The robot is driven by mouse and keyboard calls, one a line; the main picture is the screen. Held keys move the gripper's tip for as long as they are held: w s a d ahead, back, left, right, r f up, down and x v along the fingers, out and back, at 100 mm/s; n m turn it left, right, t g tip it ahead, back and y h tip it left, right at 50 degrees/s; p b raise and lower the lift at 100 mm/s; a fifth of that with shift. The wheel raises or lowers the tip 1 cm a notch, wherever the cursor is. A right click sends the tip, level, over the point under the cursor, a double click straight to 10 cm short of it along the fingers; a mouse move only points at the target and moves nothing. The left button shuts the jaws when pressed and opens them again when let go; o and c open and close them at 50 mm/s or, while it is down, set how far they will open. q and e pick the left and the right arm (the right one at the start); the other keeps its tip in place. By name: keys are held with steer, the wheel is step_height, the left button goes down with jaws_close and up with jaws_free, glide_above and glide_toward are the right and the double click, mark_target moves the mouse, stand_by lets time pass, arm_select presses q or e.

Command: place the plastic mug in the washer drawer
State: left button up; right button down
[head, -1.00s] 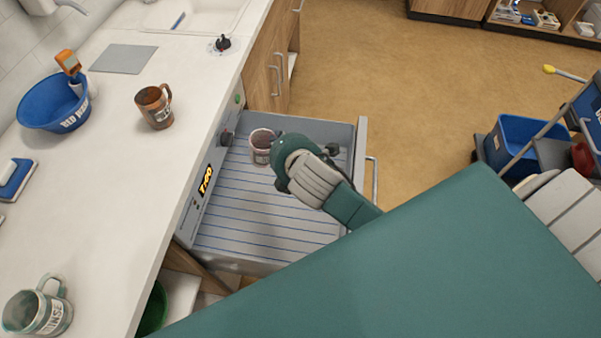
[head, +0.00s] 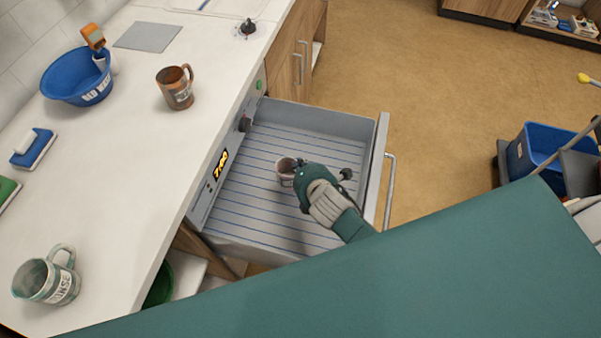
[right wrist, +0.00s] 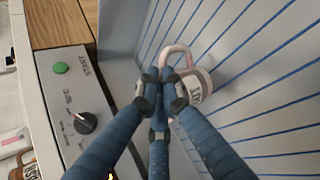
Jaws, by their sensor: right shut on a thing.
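The plastic mug (head: 286,175) is pale with a dark inside and a pink handle. In the right wrist view the mug (right wrist: 200,84) shows a label with partly readable letters. My right gripper (head: 302,174) is shut on it, with the fingers (right wrist: 166,84) at the handle. The mug is inside the outline of the open washer drawer (head: 262,205), over its blue-lined grey floor, and looks upright. I cannot tell whether it touches the floor. My left gripper is not in view.
On the counter (head: 120,150) stand a brown mug (head: 175,92), a "RINSE" mug (head: 40,282) and a blue bowl (head: 72,82). The drawer's front panel and handle (head: 390,190) are on the right. The control panel with its dial (head: 245,125) is on the left. The drawer floor around the mug is clear.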

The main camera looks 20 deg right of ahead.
step_height(320, 180, down, 4)
steer(key=shift+r+b, duration=0.1)
steer(key=shift+b, duration=0.2)
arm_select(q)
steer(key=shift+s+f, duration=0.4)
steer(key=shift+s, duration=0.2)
arm_select(e)
steer(key=c, duration=1.9)
jaws_free()
steer(key=shift+c, duration=0.2)
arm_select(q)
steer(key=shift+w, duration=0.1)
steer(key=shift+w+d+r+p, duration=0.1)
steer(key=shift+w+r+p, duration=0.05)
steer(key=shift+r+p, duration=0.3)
arm_select(e)
steer(key=v, duration=1.2)
